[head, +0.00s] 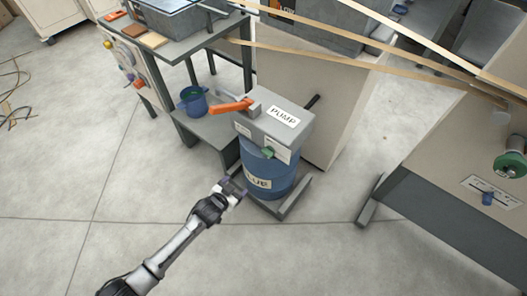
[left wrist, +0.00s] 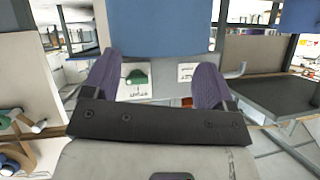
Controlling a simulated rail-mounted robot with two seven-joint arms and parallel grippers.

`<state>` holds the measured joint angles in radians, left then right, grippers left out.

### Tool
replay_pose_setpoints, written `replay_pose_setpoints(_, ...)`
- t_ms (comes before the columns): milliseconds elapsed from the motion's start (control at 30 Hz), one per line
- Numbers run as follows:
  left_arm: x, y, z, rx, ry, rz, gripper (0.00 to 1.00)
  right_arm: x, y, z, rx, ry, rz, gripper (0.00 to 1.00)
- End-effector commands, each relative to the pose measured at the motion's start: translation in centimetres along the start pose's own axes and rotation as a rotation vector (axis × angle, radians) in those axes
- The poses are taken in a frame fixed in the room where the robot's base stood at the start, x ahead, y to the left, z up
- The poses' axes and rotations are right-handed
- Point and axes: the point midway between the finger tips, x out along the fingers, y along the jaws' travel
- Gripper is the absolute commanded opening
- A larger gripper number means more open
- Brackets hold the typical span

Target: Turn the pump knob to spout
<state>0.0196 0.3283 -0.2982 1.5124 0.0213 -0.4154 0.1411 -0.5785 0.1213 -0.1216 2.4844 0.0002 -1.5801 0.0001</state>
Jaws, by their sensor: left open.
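The grey pump box (head: 277,122), labelled PUMP, sits on top of a blue glue drum (head: 262,172). A green knob (head: 267,152) is on the front face of the box, on a white plate. In the left wrist view the green knob (left wrist: 137,77) shows between my fingers, nearer the left one, with the picture upside down. The lettering on its plate is too small to read. My left gripper (head: 233,188) is open and empty, in front of the drum and lower than the knob, apart from it. Its purple fingers (left wrist: 155,82) frame the pump front. My right gripper is out of view.
An orange lever (head: 232,106) sticks out to the left from the pump box. A blue pot (head: 193,101) stands on the bench's lower shelf. A machine panel with a green wheel (head: 510,164) is at the right. The floor in front is clear.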

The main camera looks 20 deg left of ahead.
Motion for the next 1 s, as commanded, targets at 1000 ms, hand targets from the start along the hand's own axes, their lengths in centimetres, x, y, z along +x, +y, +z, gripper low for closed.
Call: replay_pose_setpoints(1000,4.9,1.5,-9.9,-0.154,0.544,0.119,0.79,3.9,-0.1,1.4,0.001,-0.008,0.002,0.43)
